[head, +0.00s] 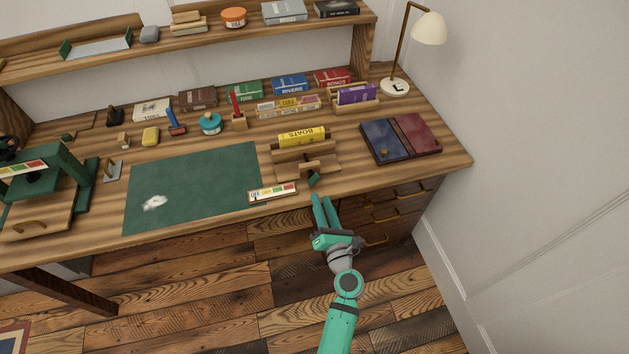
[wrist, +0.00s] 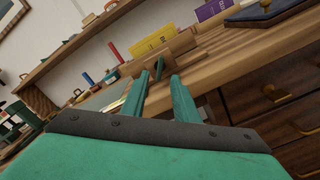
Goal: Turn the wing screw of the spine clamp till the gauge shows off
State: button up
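The wooden spine clamp (head: 322,166) stands near the front edge of the desk and holds the yellow book BOATS (head: 303,138) upright. Its green wing screw (head: 313,180) faces the front edge; in the wrist view the wing screw (wrist: 159,67) appears just beyond my fingertips, seen nearly edge-on. The gauge (head: 272,192), a pale strip with coloured fields, lies left of the screw; its reading is too small to tell. My gripper (head: 320,198) is open and empty, just in front of the desk edge. Its fingers (wrist: 158,84) point at the screw, apart from it.
A green mat (head: 190,185) lies to the left, and blue and red book covers (head: 400,136) lie to the right. A lamp (head: 428,28) stands at the back right. Drawers with handles (head: 378,240) sit below the desk edge beside my gripper.

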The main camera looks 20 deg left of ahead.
aim_at(315, 183)
jog(key=x, duration=0.9)
grip_shut()
